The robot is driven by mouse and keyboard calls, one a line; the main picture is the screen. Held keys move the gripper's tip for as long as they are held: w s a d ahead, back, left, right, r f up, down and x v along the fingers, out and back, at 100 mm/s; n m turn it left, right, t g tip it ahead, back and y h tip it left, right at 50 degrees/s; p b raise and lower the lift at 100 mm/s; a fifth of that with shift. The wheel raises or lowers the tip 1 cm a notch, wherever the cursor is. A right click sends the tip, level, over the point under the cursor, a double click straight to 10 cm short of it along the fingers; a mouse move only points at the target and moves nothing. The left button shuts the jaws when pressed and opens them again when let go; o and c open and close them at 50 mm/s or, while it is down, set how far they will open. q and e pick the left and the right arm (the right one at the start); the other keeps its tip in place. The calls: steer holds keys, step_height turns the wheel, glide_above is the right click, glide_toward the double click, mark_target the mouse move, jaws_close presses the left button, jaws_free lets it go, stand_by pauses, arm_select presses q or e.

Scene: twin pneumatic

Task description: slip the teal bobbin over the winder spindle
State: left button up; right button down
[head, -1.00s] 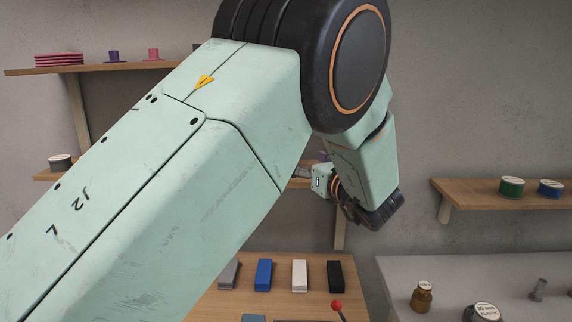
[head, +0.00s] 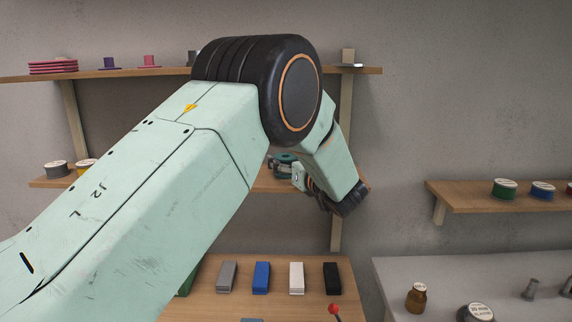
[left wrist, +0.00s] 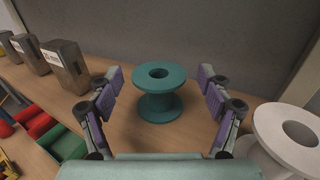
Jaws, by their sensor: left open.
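The teal bobbin (left wrist: 160,97) stands upright on a wooden shelf in the left wrist view, with its round hole facing up. My left gripper (left wrist: 160,82) is open, with one finger on each side of the bobbin. I see no clear contact, and nothing is held. In the head view my left gripper (head: 286,170) is at the middle shelf, partly hidden by my arm. A teal bit of the bobbin (head: 284,157) shows beside it. I cannot make out the winder spindle for certain. My right gripper is not in view.
A white bobbin (left wrist: 290,134) stands close on the right in the wrist view. Several grey labelled blocks (left wrist: 64,66) stand to the left. A bench with coloured blocks (head: 262,277) lies below the shelf. A brown bottle (head: 416,297) stands on the grey table at right.

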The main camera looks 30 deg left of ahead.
arm_select(q)
steer(key=shift+d, duration=0.1)
steer(key=shift+c, duration=0.8)
steer(key=shift+a+f, duration=0.1)
steer(key=shift+a, duration=0.2)
steer(key=c, duration=0.4)
steer(key=shift+d, duration=0.25)
steer(key=c, duration=0.6)
